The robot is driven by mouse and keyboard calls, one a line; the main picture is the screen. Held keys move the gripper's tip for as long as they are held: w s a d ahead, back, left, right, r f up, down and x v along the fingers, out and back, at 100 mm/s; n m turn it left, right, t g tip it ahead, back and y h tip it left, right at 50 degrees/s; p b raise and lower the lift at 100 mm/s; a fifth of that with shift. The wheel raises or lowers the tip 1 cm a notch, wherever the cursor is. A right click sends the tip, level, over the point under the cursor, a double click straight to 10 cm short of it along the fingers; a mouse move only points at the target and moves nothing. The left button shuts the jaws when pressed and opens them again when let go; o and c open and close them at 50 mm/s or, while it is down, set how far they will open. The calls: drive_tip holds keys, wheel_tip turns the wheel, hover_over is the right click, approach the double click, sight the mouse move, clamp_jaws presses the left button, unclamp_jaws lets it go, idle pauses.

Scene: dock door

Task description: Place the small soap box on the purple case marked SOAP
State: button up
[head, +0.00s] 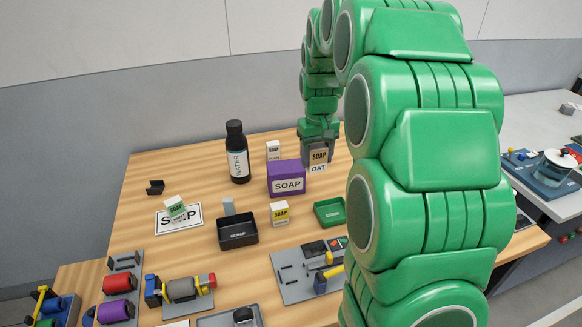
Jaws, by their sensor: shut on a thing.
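The purple case marked SOAP (286,175) stands on the wooden table, its label facing me. My gripper (318,146) points down just right of the case in the picture, shut on a small tan soap box marked SOAP and OAT (318,160). The box looks upright; I cannot tell its height above the table. Other small soap boxes show: a white one (273,151) behind the case, a yellow and white one (280,214) in front of it, and a green and white one (176,208), tilted, on a white SOAP card (164,222).
A black WATER bottle (237,155) stands left of the case. A black SCRAP tray (238,233) and a green tray (330,212) lie in front. Tools and fixtures fill the near side. My green arm hides the table's right part.

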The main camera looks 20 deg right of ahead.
drive_tip(key=a+r, duration=0.4)
drive_tip(key=a, duration=0.1)
hover_over(286, 166)
drive_tip(key=shift+f, duration=6.35)
drive_tip(key=o, duration=1.1)
drive_tip(key=shift+f, duration=0.1)
